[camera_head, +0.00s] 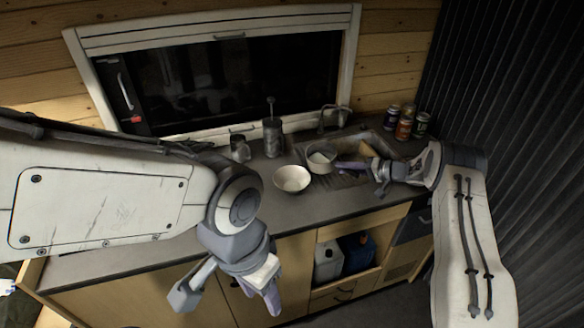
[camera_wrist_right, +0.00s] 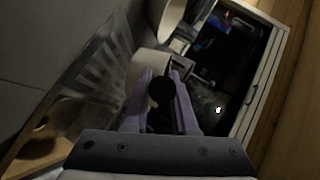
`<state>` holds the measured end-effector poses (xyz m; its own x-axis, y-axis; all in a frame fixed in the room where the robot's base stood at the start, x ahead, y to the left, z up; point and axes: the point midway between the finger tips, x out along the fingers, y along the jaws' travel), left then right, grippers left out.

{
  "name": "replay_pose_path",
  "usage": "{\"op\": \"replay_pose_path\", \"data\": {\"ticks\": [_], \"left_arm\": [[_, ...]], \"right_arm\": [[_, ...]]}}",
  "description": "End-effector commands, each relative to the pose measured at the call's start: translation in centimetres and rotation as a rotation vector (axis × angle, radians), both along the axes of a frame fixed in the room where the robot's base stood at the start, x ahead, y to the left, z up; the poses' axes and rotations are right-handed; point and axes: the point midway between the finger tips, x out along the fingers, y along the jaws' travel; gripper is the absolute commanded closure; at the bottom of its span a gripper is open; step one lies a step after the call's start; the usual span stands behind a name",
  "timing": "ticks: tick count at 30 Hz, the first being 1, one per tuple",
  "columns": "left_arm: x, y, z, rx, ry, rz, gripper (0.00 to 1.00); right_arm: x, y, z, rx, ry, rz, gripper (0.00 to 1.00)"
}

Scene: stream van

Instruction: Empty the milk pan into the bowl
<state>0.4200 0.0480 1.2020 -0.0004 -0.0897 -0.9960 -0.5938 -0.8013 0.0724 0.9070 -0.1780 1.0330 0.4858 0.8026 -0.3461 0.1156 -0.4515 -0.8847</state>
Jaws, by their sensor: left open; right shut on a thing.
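The milk pan (camera_head: 318,160) is a small pale pan near the sink's left side, just behind and right of the bowl. My right gripper (camera_head: 352,166) is shut on its handle, reaching in from the right. In the right wrist view the dark handle (camera_wrist_right: 161,90) sits between the fingers (camera_wrist_right: 160,78), and the pan's pale side (camera_wrist_right: 145,66) shows beyond. The white bowl (camera_head: 291,179) stands upright on the counter; I cannot make out its contents. My left gripper (camera_head: 226,297) is open and empty, low in front of the cupboards. I cannot tell the pan's exact tilt or contents.
A grey canister with a utensil (camera_head: 272,138) and a dark mug (camera_head: 240,148) stand behind the bowl. Several jars (camera_head: 405,126) stand right of the sink. The tap (camera_head: 332,116) rises behind the pan. The counter (camera_head: 290,212) is clear before the bowl.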

Motion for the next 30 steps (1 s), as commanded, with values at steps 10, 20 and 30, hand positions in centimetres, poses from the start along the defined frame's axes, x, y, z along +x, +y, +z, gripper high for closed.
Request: {"op": "replay_pose_path", "data": {"ticks": [10,20,30], "left_arm": [[0.0,0.0,7.5,0.0,-0.001,-0.009,0.5],[0.0,0.0,9.8,-0.001,-0.001,-0.005,0.5],[0.0,0.0,9.1,0.0,-0.001,-0.006,0.5]], "right_arm": [[-1.8,2.5,3.5,-0.181,-0.134,0.002,1.0],[-3.4,4.6,4.5,-0.353,-0.261,0.001,1.0],[-4.0,5.4,4.2,-0.483,-0.362,-0.001,1.0]]}}
